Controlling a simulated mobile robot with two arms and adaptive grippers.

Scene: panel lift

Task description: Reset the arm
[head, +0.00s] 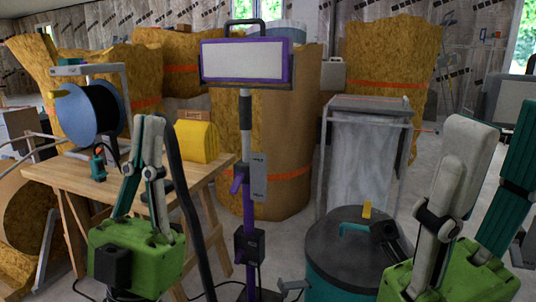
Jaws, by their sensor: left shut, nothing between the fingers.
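My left gripper (149,122) is raised upright at the left in the head view, in front of the wooden workbench. Its green body is below, and its pale and teal fingers are shut with nothing between them. My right gripper (502,120) is upright at the right edge, nearer the camera. Its pale finger and teal-faced finger stand apart with a gap and nothing between them, so it is open. Part of its green body is cut off by the frame. Neither gripper touches anything that I can see.
A wooden workbench (72,172) with a blue cable reel (93,110) stands at left. A purple-framed lamp (245,62) on a stand is in the middle. A dark-lidded teal drum (340,262) stands between my grippers, with a wrapped metal frame (368,104) behind.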

